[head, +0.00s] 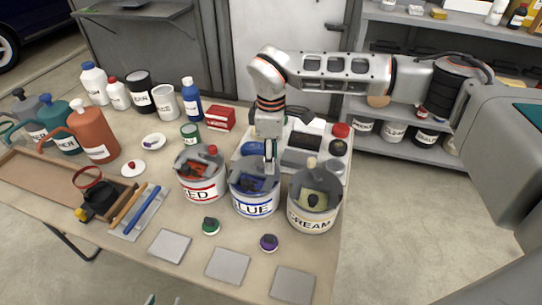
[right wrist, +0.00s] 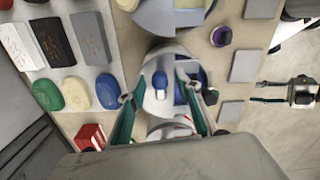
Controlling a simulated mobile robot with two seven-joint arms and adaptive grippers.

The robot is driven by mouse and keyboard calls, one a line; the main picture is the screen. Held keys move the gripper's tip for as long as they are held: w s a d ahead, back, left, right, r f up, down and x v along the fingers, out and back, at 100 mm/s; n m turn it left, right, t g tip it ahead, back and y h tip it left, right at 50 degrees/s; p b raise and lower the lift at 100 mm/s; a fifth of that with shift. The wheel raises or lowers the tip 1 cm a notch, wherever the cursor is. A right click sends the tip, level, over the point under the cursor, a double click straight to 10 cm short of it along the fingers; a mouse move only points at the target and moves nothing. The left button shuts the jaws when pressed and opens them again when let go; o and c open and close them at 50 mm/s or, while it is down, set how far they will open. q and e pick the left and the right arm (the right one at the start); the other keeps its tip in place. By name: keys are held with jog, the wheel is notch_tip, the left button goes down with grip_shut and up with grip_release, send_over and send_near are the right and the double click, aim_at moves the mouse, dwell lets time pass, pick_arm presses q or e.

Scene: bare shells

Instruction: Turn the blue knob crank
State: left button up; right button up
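The blue pot (head: 254,203) with a "BLUE" label stands between the red pot (head: 203,190) and the cream pot (head: 311,220). Its grey lid is partly open, with blue inside. My right gripper (head: 270,165) points down over the lid and hides the blue knob in the head view. In the right wrist view the blue knob (right wrist: 160,82) stands upright on the lid. The right gripper's fingers (right wrist: 162,95) are apart on either side of it, with gaps visible. My left gripper (head: 164,299) barely shows at the bottom edge; the right wrist view shows its fingers apart and empty (right wrist: 256,92).
Red and cream knobs stand on the neighbouring pots. Behind the pots is a tray of colour blocks (head: 304,142) and a red box (head: 221,118). In front lie a green-lidded jar (head: 211,226), a purple one (head: 269,243) and grey tiles (head: 228,266). Bottles fill the left.

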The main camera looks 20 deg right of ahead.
jog(key=shift+f, duration=0.1)
grip_shut()
